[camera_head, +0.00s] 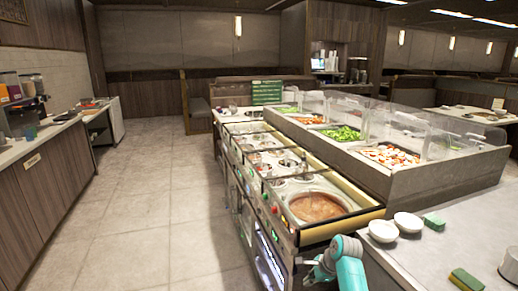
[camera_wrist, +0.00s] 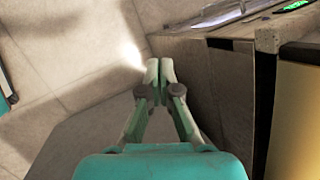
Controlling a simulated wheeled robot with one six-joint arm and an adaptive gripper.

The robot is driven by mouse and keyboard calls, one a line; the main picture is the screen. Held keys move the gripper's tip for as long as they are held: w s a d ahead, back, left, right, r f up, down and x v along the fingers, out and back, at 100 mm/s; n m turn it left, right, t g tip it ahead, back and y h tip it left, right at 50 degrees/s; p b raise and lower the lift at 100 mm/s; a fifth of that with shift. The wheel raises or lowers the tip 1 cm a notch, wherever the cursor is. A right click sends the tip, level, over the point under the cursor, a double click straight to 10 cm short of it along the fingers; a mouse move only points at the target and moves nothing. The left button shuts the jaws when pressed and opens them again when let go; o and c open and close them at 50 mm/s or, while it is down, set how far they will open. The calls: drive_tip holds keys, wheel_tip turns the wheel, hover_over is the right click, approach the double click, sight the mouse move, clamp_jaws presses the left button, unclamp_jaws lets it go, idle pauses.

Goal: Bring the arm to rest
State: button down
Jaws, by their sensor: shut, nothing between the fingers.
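My gripper (camera_wrist: 159,72) is shut and empty in the wrist view, its two fingertips pressed together. It points down toward the tiled floor, beside the grey side of the counter (camera_wrist: 225,95). In the head view my teal arm shows at the bottom, in front of the near end of the sauce well counter (camera_head: 283,235). The gripper's fingers are hard to make out there. A large round well (camera_head: 317,206) with brown sauce is set in the counter close to the arm.
A glass-guarded food bar (camera_head: 400,185) stands behind the wells. A wooden counter (camera_head: 45,180) runs along the left. The tiled floor (camera_head: 165,215) between is clear.

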drive_tip(key=s+f+n+t+h, duration=0.1)
drive_tip(key=s+f+n+t, duration=0.2)
drive_tip(key=s+f, duration=1.1)
drive_tip(key=s+f+n+t+h, duration=0.1)
drive_tip(key=s+f+n, duration=0.15)
drive_tip(key=s, duration=0.65)
drive_tip(key=s+f+n+t+h, duration=0.1)
drive_tip(key=s+f+n+t, duration=0.15)
drive_tip(key=s, duration=0.65)
drive_tip(key=s+r+n, duration=0.2)
drive_tip(key=s+r, duration=0.1)
drive_tip(key=s, duration=0.8)
drive_tip(key=s+r+n+t, duration=0.2)
drive_tip(key=s+r+n, duration=0.1)
drive_tip(key=s+r, duration=0.7)
drive_tip(key=s+d+r+n+t+h, duration=0.1)
drive_tip(key=s+r+n+t, duration=0.2)
drive_tip(key=s+r, duration=0.7)
wheel_tip(320, 180, up, 5)
drive_tip(key=shift+s+f+n, duration=0.1)
drive_tip(key=shift+s+n, duration=0.1)
drive_tip(key=shift+n, duration=0.5)
